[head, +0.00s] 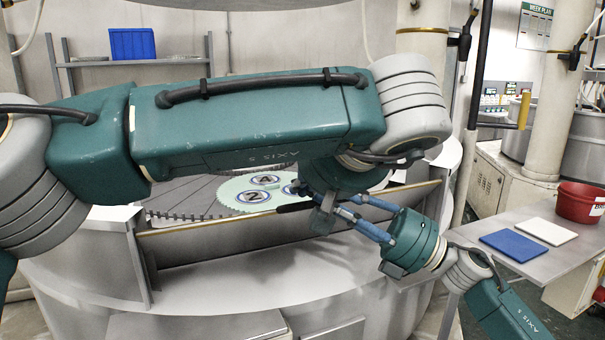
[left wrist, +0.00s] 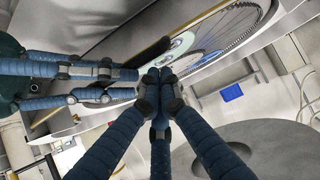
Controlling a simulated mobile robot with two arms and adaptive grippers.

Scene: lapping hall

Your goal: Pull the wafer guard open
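The wafer guard (head: 215,237) is a long, low metal panel with a brass-coloured top edge across the front of the round lapping machine. Behind it lies a pale green toothed disc (head: 243,196) with round labelled wafers. My left gripper (head: 322,217) hangs beneath its arm at the guard's top edge, largely hidden in the head view. In the left wrist view its blue fingers (left wrist: 158,88) come together at the tips; I see nothing clearly between them. My right gripper (head: 338,207) reaches in from the lower right, its fingertips close to the left gripper's; its grip is unclear.
My left arm covers much of the machine in the head view. At right, a table (head: 545,262) holds a blue pad (head: 514,244), a white pad (head: 551,231) and a red bucket (head: 580,204). A blue bin (head: 132,43) stands on a rear shelf. The machine's front ledge (head: 255,292) is clear.

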